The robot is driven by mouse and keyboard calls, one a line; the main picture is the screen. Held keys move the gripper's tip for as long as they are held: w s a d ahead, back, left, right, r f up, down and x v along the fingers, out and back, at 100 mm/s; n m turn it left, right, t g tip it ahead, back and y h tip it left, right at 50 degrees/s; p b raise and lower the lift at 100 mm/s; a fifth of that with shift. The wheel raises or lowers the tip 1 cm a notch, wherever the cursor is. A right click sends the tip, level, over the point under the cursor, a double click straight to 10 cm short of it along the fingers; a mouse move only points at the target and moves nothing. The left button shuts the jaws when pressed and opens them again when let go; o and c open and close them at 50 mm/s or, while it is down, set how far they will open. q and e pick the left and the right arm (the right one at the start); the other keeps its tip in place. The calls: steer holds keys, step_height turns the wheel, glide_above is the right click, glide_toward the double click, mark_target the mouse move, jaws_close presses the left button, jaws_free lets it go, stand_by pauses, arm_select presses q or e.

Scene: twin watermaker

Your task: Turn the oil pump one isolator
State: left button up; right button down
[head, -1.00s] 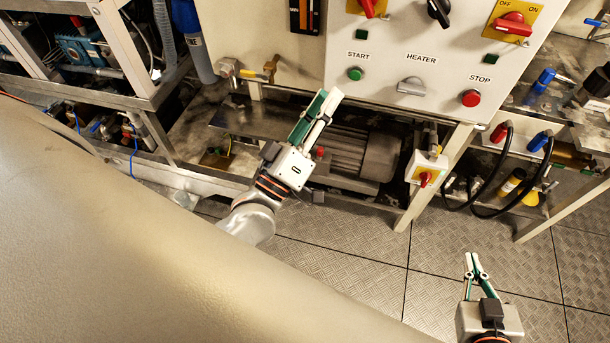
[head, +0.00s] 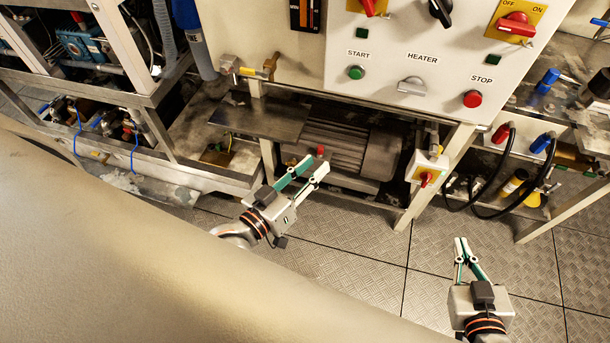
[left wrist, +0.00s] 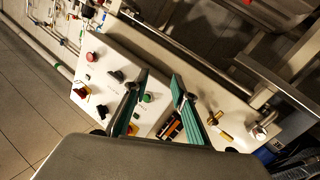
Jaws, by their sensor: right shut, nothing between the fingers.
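A small white switch box with a red knob on a yellow plate (head: 427,178) is fixed to the frame leg right of the motor. Another red rotary switch (head: 515,24) sits on a yellow OFF/ON plate at the upper right of the white panel. I cannot tell which is the oil pump one isolator. My left gripper (head: 314,164) is open and empty in front of the motor, left of the switch box and apart from it. Its open fingers also show in the left wrist view (left wrist: 161,75). My right gripper (head: 461,240) is shut and empty above the floor, below the box.
The white panel (head: 385,55) carries a green START button (head: 356,73), a HEATER knob (head: 411,87) and a red STOP button (head: 473,99). The motor (head: 350,150) sits under a metal shelf (head: 262,118). Black hoses (head: 507,165) hang at the right. The plated floor (head: 360,250) is clear.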

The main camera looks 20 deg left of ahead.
arm_select(q)
steer(key=shift+s+a+f+m+g, duration=0.15)
steer(key=shift+s+f+g, duration=0.1)
steer(key=shift+f, duration=0.4)
steer(key=shift+s+a+f+m+g, duration=0.15)
steer(key=shift+s+f, duration=0.1)
steer(key=shift+f, duration=0.4)
steer(key=shift+d, duration=0.1)
